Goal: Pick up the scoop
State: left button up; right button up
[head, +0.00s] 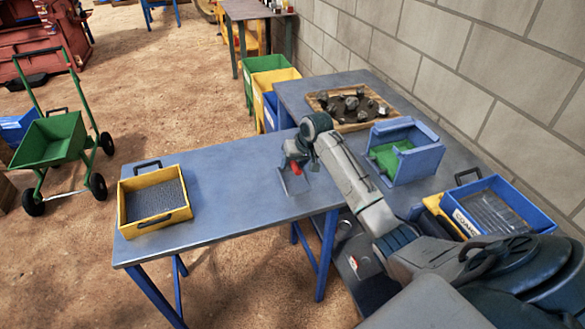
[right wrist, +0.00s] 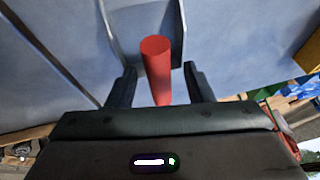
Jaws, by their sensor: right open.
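The scoop has a red handle and a grey metal pan. In the head view its red handle (head: 296,167) shows beside my right gripper (head: 297,157), and the pan (head: 293,184) lies on the blue table. In the right wrist view the red handle (right wrist: 157,70) stands up between the two dark fingers of my right gripper (right wrist: 157,85), with space on both sides. The grey pan (right wrist: 118,30) is beyond it. The right gripper is open and the fingers do not appear to touch the handle. My left gripper is not in view.
A yellow bin (head: 155,217) of dark grit stands on the table's left end. A blue holder with a green inside (head: 408,152), a wooden tray of rocks (head: 338,122) and a blue bin (head: 466,216) are at the right. The table's middle (head: 232,180) is clear.

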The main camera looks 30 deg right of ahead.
jog(key=shift+w+f, duration=0.25)
jog(key=shift+f, duration=0.25)
grip_shut()
jog(key=shift+r, duration=0.15)
jog(key=shift+r+b, duration=0.35)
jog(key=shift+r, duration=0.25)
jog(key=shift+b+v, duration=0.4)
jog(key=shift+v, duration=0.65)
jog(key=s+a+b, duration=0.1)
jog(key=s+a, duration=0.1)
jog(key=s, duration=0.5)
jog(key=s+a+r+b, duration=0.1)
jog(key=s+a, duration=0.2)
jog(key=s, duration=0.4)
jog(key=shift+s+a+r, duration=0.2)
jog(key=shift+r, duration=0.15)
